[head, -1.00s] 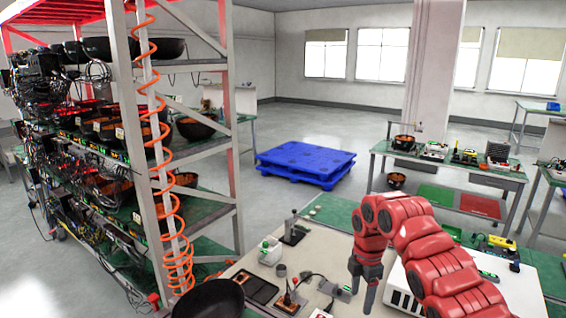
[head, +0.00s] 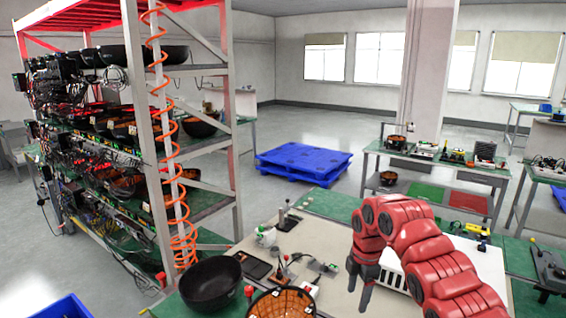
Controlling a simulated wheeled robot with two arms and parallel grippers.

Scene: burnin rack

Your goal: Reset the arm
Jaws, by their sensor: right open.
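My right arm is red and comes in from the lower right over the workbench (head: 325,228). My right gripper (head: 358,290) points down above the bench with its dark fingers apart, and nothing shows between them. It is left of a white vented box (head: 395,277), which is partly hidden behind the arm. My left gripper is not in the head view.
A black bowl (head: 211,284) and an orange-lined basket (head: 283,303) stand at the bench's front left. Small tools lie behind them. A rack (head: 135,120) loaded with bowls and wiring stands left. A blue pallet (head: 303,160) lies on open floor; another bench (head: 440,170) stands behind.

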